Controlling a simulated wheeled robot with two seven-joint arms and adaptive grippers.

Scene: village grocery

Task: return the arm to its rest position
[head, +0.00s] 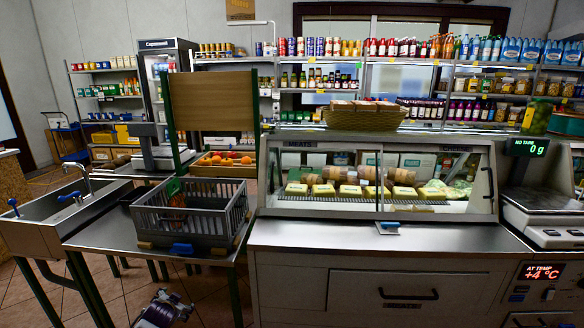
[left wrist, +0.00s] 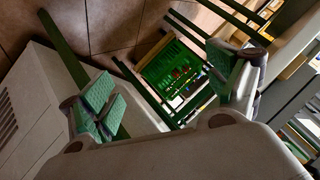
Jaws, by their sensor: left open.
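My left gripper (left wrist: 165,92) shows in the left wrist view with its two green-padded fingers spread wide apart. Nothing is held between them. In the head view a small dark and grey mechanical piece shows at the bottom edge, left of centre; I cannot tell which part of my arm it is. My right gripper is in neither view.
A grey crate (head: 190,218) stands on the steel table (head: 110,233), beside the sink (head: 60,208). The glass display counter (head: 385,238) is at right. In the left wrist view a green crate (left wrist: 172,68) lies beyond my fingers, among green bars, above the tiled floor (left wrist: 112,22).

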